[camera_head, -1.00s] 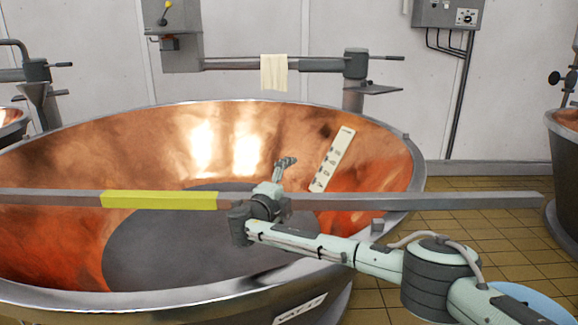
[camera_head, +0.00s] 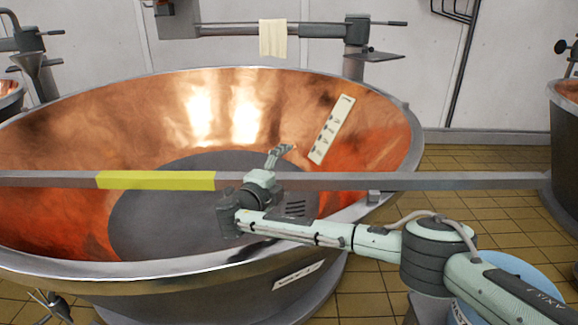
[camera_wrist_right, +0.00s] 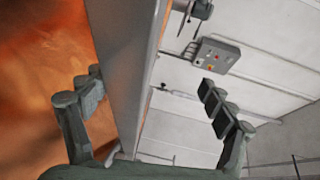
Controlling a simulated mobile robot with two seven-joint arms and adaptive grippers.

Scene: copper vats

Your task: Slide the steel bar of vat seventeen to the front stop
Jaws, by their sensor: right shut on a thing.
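The copper vat (camera_head: 372,140) stands open in the head view, with a plate (camera_head: 297,276) on its front whose number I cannot read. The steel bar (camera_head: 440,181) lies across the vat, with a yellow band (camera_head: 155,180) left of my gripper. My right gripper (camera_head: 278,157) is at the bar's middle, its fingers reaching past the bar's far side. A small grey block (camera_head: 374,196) sits on the right rim, just nearer than the bar. My left gripper is not in view.
A pale marked strip (camera_head: 332,130) is on the vat's inner wall. Behind stands a post with an arm carrying a cloth (camera_head: 272,38). Another vat (camera_head: 565,135) is at the right edge, close to the bar's right end. Tiled floor (camera_head: 480,215) lies between.

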